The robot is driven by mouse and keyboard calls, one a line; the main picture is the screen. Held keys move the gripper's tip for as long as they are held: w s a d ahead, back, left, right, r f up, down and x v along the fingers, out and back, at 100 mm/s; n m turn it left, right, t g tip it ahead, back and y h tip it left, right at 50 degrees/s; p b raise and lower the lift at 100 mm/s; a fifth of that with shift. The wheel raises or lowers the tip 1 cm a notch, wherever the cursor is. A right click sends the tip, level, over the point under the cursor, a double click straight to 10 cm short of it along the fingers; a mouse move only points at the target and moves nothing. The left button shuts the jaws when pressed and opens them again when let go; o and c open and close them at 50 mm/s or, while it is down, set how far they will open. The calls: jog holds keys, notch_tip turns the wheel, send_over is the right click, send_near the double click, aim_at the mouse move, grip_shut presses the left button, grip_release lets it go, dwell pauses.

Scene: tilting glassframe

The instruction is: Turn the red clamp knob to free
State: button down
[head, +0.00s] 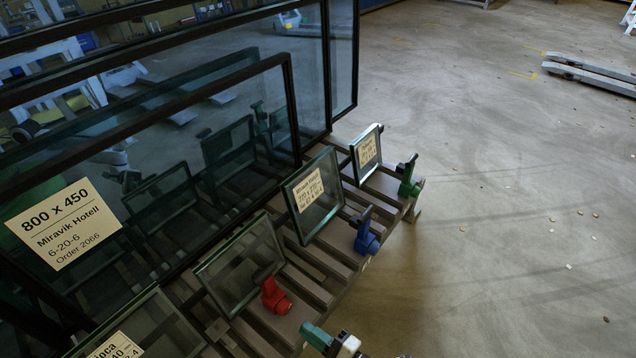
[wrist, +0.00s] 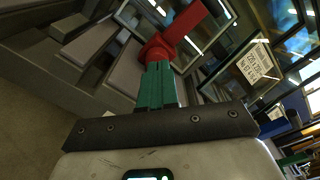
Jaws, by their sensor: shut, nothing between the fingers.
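The red clamp knob (head: 275,298) stands on the slatted rack, in front of a small glass pane (head: 238,266). Its flat lever leans up and left in the head view. In the wrist view the red knob (wrist: 158,48) is just beyond my fingertips, its lever pointing up and right. My gripper (head: 314,333) is at the bottom of the head view, to the lower right of the knob. Its green fingers (wrist: 156,75) are closed together with nothing between them. The fingertips overlap the knob's lower edge in the wrist view; I cannot tell whether they touch.
A blue knob (head: 366,241) and a green knob (head: 407,178) stand farther along the rack (head: 309,262), each near a small labelled pane. Large framed panes (head: 230,130) lean behind on the left. The concrete floor (head: 500,220) to the right is mostly clear.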

aim_at(284, 307)
jog(key=shift+n, duration=0.6)
jog(key=b+x, duration=0.1)
jog(key=x, duration=0.1)
jog(key=b+x, duration=0.1)
jog(key=x, duration=0.2)
jog(key=shift+a, duration=0.45)
jog(key=shift+w+a+r, duration=0.1)
jog(key=shift+w+a, duration=0.3)
jog(key=shift+a, duration=0.15)
jog(key=shift+w+d+f+b, duration=0.25)
jog(key=shift+f+b, duration=0.25)
jog(key=shift+b, duration=0.4)
jog(key=shift+s+a+f+b, duration=0.15)
jog(key=shift+f+b, duration=0.25)
jog(key=shift+b, duration=0.25)
jog(key=shift+s+a+f+b, duration=0.1)
jog(key=shift+s+f+b, duration=0.1)
jog(key=shift+f+b, duration=0.3)
dwell(0.3)
jog(key=shift+s+a+r, duration=0.1)
jog(key=shift+r, duration=0.1)
